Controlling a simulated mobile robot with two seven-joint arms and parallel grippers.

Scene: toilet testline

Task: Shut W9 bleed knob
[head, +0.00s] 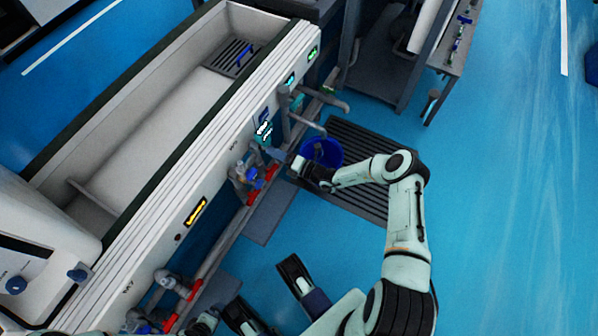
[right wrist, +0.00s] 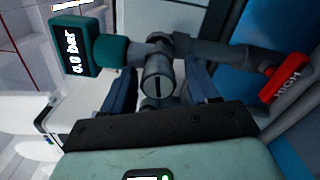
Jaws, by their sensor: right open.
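The bleed knob (right wrist: 157,82) is a grey round fitting with a dark slot across its face, on a grey pipe under a teal gauge (right wrist: 80,45) that reads 0.0 bar. In the right wrist view my right gripper (right wrist: 163,88) is open, with one finger on each side of the knob. Contact with it cannot be made out. In the head view my right gripper (head: 298,164) is at the bench front, below the teal gauge (head: 264,131), and covers the knob.
A red handle marked HIGH (right wrist: 285,82) is on the right of the right wrist view. A blue bucket (head: 322,150) stands on a dark floor grate (head: 362,190) beside my right gripper. Valves with red handles (head: 262,185) line the bench front. Blue floor is clear at right.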

